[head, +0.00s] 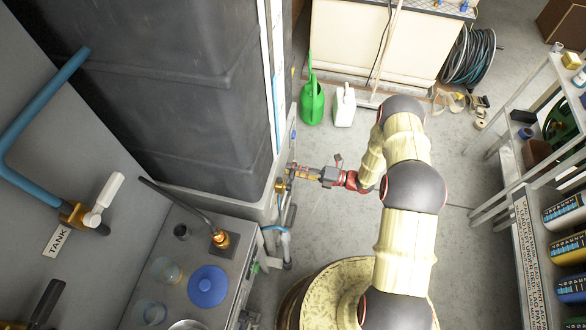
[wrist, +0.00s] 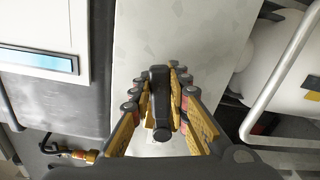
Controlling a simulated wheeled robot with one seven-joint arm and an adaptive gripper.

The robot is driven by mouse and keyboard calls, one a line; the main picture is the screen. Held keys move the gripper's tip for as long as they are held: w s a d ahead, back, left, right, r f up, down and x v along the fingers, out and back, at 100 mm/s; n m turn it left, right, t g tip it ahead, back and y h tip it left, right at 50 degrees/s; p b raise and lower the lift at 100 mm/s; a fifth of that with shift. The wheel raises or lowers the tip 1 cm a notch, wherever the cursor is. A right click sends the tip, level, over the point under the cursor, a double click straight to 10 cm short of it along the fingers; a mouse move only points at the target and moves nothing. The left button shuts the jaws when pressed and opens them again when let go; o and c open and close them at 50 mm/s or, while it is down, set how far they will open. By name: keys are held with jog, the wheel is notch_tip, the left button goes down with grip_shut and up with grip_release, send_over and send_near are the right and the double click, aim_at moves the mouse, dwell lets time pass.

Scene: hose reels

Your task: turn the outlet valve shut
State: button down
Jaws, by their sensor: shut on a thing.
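My gripper (head: 298,172) reaches left to the lower edge of the large dark tank (head: 190,90). Brass fittings (head: 280,186) sit there, right by the fingertips; I take them for the outlet valve. In the wrist view my gripper (wrist: 160,88) has its yellow fingers closed on both sides of a black lever-like handle (wrist: 159,105). The handle points toward the camera. The valve body behind the handle is hidden in the wrist view, and the handle itself is too small to make out in the head view.
A second valve with a white handle (head: 104,195) stands by a "TANK" label (head: 57,241). A grey bench (head: 232,290) carries a blue lid (head: 207,286). A green watering can (head: 312,102) and white jug (head: 344,106) stand on the floor.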

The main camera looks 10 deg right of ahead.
jog(key=shift+w+d+f+m+b, duration=0.1)
jog(key=shift+f+m+b, duration=0.05)
jog(key=shift+f+m, duration=0.45)
jog(key=shift+w+f+m+b, duration=0.15)
jog(key=shift+f+m, duration=0.2)
jog(key=shift+m, duration=0.45)
jog(key=shift+s, duration=0.1)
jog(key=c, duration=1.7)
grip_release()
jog(key=v, duration=1.2)
